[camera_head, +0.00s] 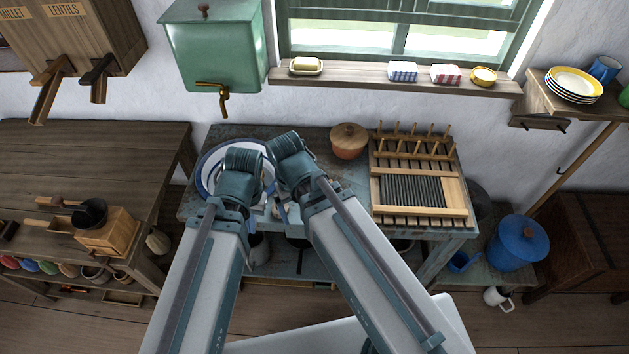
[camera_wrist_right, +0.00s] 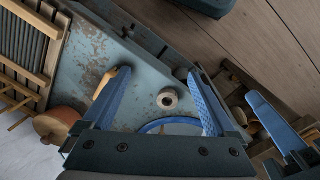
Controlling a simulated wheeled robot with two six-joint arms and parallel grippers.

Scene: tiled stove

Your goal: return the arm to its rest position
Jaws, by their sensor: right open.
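My two arms reach over the blue-grey table (camera_head: 352,190) in the head view. Both bend down near the white basin with the blue rim (camera_head: 205,170), and their links cover much of it. In the right wrist view my right gripper (camera_wrist_right: 165,105) is open, with its two blue fingers wide apart. Nothing is held between them; the worn table top shows below. My left gripper (camera_wrist_right: 282,125) shows partly at the right edge of that view, with a blue finger visible. Its jaw opening is not clear, and the head view hides most of it behind the arm.
A dish rack with a washboard (camera_head: 415,185) and a lidded clay pot (camera_head: 348,140) stand on the table. A green water tank (camera_head: 215,50) hangs above. A wooden bench (camera_head: 90,160) is left; a blue lidded pot (camera_head: 517,245) is right. A small pale round thing (camera_wrist_right: 168,98) lies below the right gripper.

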